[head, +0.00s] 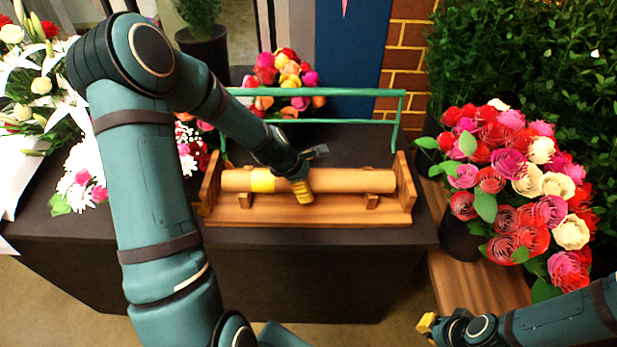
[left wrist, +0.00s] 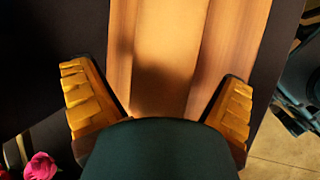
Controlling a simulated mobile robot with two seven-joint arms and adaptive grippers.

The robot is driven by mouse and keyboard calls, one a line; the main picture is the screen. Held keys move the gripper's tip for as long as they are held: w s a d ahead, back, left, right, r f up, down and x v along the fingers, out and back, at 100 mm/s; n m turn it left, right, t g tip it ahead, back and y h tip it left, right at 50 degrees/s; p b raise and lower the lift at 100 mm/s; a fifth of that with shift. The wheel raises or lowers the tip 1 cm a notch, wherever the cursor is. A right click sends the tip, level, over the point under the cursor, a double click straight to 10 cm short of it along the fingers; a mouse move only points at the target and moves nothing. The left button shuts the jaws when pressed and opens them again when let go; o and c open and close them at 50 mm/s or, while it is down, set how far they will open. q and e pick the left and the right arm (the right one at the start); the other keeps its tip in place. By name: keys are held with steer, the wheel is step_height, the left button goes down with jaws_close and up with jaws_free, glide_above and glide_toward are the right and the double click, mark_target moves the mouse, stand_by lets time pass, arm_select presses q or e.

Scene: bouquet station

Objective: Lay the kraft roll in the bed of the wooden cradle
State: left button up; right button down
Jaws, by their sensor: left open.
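The kraft roll (head: 350,181) is a long tan cylinder with a yellow band near its left part. It lies lengthwise between the end boards of the wooden cradle (head: 300,215) and appears to rest on its support blocks. My left gripper (head: 307,173) is over the middle of the roll, open. In the left wrist view the roll (left wrist: 168,50) runs between the two spread yellow fingers of my left gripper (left wrist: 160,108), with gaps at both sides. My right gripper (head: 428,323) is low at the right, away from the cradle; its opening is unclear.
A green bar (head: 350,92) on posts stands behind the roll. The cradle is on a dark table (head: 320,260). Rose bouquets (head: 520,190) stand at the right, and other flowers (head: 285,75) are behind and at the left. The table front is clear.

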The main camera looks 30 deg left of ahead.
arm_select(q)
steer(key=v, duration=1.2)
